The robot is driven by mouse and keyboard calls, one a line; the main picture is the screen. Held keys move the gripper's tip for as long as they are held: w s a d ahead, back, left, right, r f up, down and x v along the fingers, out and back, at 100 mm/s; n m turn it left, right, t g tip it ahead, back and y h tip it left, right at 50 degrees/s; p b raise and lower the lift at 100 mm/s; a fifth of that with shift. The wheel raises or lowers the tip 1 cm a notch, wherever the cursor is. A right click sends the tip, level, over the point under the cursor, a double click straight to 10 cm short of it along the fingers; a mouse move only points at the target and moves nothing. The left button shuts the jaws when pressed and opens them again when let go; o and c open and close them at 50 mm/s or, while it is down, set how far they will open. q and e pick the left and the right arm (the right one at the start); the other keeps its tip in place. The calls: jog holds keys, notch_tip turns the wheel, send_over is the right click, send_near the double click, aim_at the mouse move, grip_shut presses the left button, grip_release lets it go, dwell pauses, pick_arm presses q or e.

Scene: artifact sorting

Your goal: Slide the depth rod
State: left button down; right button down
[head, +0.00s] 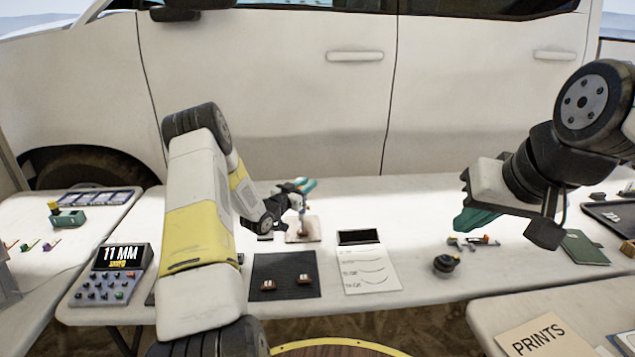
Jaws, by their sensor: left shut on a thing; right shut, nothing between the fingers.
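My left gripper (303,188), with teal fingers, is at the back middle of the table, above a small pale tile (312,236) with a brown patch. It is shut on a small upright thing (304,206), which may be the depth rod; it is too small and partly hidden to be sure. I cannot tell whether its lower end touches the tile. A grey readout box (122,275) at the left shows "11 MM". My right gripper (474,220) is shut and empty above the right part of the table.
A dark mat (285,265) with two small brown pieces and a white sheet (368,268) lie in front of the tile. A round black object (445,264) and small tools (473,241) lie below my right gripper. A "PRINTS" folder (540,337) is at front right.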

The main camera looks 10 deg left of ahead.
pick_arm(q)
notch_tip(320, 180, up, 4)
jog(key=shift+f, duration=0.25)
jog(key=c, duration=1.2)
grip_release()
jog(key=shift+f, duration=0.1)
jog(key=shift+s, duration=0.1)
jog(key=v, duration=0.7)
jog(key=shift+s+a, duration=0.15)
jog(key=shift+s, duration=0.15)
